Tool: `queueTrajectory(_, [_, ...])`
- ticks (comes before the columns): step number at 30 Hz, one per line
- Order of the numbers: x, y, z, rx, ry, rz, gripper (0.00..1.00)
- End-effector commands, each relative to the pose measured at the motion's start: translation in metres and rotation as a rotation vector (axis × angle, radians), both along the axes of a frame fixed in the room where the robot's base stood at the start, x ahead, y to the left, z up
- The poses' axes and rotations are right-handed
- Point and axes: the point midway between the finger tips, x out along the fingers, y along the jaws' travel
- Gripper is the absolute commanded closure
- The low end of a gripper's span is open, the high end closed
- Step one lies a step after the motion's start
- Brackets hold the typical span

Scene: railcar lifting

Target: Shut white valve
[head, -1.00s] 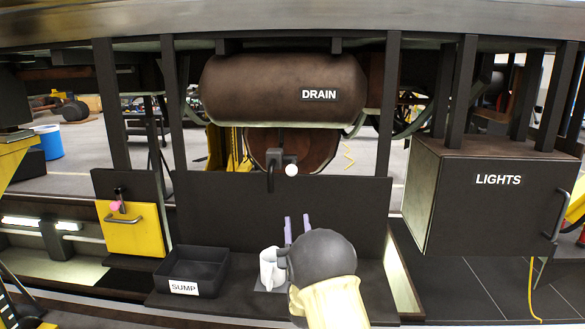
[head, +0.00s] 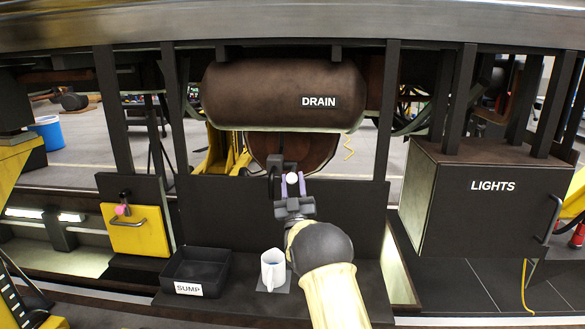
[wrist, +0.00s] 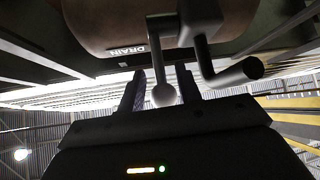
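The white valve knob (head: 292,178) sits under the brown tank (head: 282,95) marked DRAIN, beside a dark bent spout (head: 271,185). My gripper (head: 292,186) is raised just below and around the knob in the head view. In the wrist view the knob (wrist: 164,95) hangs on a lever between the two open fingers (wrist: 162,92). I cannot tell whether either finger touches it. The spout (wrist: 235,72) shows to the right of the lever there.
A white mug (head: 272,270) stands on a grey pad on the ledge below. The black SUMP tray (head: 195,271) is at its left. A yellow panel (head: 138,230) with a pink knob is further left. The LIGHTS box (head: 487,205) hangs at the right.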

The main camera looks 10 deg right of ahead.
Motion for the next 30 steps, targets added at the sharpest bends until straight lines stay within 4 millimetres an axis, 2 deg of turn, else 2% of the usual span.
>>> queueTrajectory(1, [0.005, -0.001, 0.008, 0.000, -0.001, 0.000, 0.66])
queueTrajectory(5, [0.015, -0.001, 0.016, 0.000, -0.001, 0.000, 0.66])
queueTrajectory(16, [0.019, -0.001, 0.018, 0.000, 0.000, 0.000, 0.66])
queueTrajectory(17, [0.019, -0.001, 0.018, 0.000, 0.000, 0.000, 0.70])
queueTrajectory(21, [0.019, -0.001, 0.018, 0.000, 0.000, 0.000, 0.97])
queueTrajectory(22, [0.019, -0.001, 0.018, 0.000, 0.000, 0.000, 1.00])
queueTrajectory(30, [0.019, 0.000, 0.019, 0.001, 0.000, 0.002, 1.00])
